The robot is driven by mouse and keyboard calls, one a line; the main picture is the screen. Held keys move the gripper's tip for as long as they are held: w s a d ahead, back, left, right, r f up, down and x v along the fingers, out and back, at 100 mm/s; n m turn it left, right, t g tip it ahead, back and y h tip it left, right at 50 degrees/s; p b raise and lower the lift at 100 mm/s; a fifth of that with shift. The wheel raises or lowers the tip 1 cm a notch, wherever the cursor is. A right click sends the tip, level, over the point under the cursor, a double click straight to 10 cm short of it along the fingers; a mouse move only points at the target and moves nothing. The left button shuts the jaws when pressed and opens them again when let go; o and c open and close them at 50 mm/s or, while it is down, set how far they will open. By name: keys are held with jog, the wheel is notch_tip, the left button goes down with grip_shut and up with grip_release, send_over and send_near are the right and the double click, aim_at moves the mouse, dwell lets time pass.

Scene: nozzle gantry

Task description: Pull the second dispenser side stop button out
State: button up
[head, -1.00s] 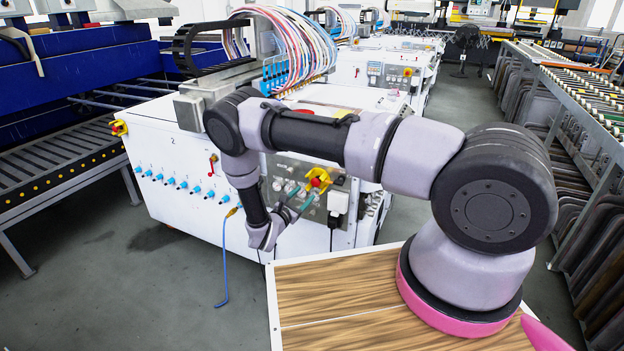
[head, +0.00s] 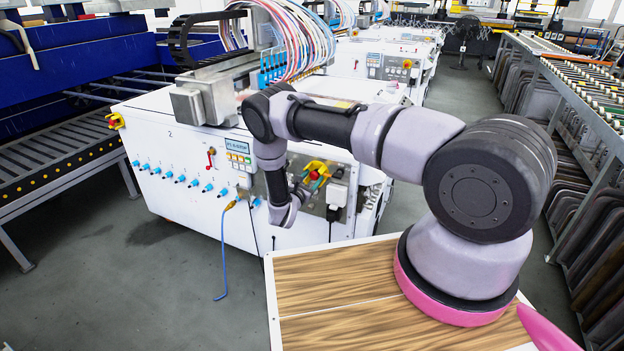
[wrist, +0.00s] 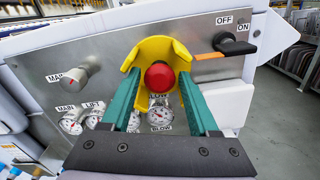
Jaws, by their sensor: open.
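The dispenser marked 2 (head: 180,205) is a white cabinet in the middle left of the head view. On its end panel, a red stop button (head: 314,177) sits in a yellow guard, partly hidden by my gripper. In the wrist view the red button (wrist: 160,77) shows face-on inside its yellow guard (wrist: 153,50). My gripper (wrist: 160,76) is open, its teal fingers on either side of the button. I see no grip on it, and cannot tell whether the fingers touch the guard.
Gauges (wrist: 160,115) and knobs surround the button on the metal panel. An ON/OFF switch (wrist: 228,43) is at upper right. A blue cable (head: 224,260) hangs from the cabinet. A conveyor (head: 60,165) stands left; a rack (head: 575,130) stands right, with open floor before it.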

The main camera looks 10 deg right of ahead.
grip_shut()
dwell(1.4)
